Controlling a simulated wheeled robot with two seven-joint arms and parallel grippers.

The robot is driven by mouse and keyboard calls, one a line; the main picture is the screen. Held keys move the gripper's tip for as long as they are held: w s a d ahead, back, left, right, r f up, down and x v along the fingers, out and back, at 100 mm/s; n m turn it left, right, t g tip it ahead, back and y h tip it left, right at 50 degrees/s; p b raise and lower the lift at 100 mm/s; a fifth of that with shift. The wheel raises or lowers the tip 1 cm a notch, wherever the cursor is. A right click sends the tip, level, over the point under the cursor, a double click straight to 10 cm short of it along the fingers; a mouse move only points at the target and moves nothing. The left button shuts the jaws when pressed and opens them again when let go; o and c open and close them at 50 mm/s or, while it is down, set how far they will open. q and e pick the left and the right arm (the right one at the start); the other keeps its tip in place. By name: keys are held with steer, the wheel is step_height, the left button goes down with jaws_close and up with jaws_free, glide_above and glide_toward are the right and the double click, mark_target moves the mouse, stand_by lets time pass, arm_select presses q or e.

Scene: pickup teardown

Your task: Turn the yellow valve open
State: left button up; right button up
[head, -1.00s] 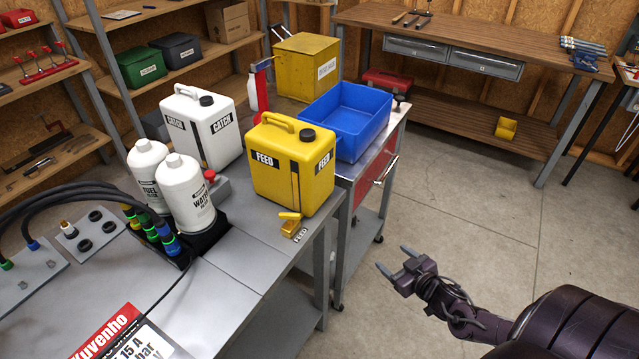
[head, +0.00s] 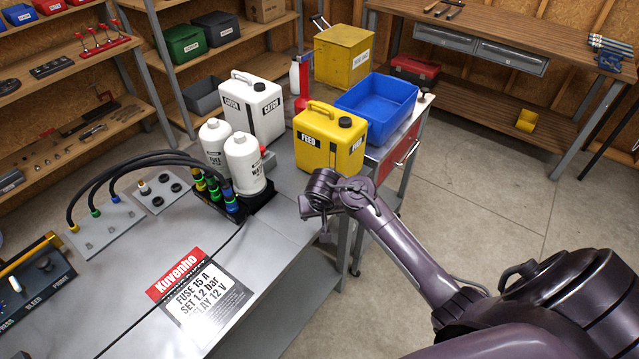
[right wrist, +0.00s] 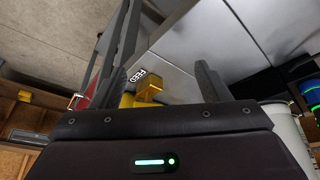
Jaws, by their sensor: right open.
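The yellow valve (right wrist: 150,88) shows in the right wrist view, beside a small FEED label (right wrist: 138,75) on the bench top. It appears between the two spread fingers of my right gripper (right wrist: 163,82), nearer the left finger, with no clear contact. In the head view my right gripper (head: 308,208) is at the bench edge in front of the yellow FEED can (head: 345,145), and my wrist hides the valve there. My right gripper is open and holds nothing. My left gripper is not in view.
The white CATCH can (head: 268,112) and two white bottles (head: 245,165) stand left of the FEED can. A blue bin (head: 385,97) sits on the cart behind it. A printed card (head: 200,295) lies on the bench front. Floor is clear at right.

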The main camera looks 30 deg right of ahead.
steer(key=w+d+r+m, duration=0.3)
steer(key=w+d+r, duration=0.2)
steer(key=w+r, duration=0.15)
steer(key=shift+h, duration=0.4)
steer(key=x, duration=0.6)
steer(key=shift+s, duration=0.15)
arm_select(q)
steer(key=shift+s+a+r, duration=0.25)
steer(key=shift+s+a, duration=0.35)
arm_select(e)
steer(key=shift+f, duration=0.6)
steer(key=c, duration=1)
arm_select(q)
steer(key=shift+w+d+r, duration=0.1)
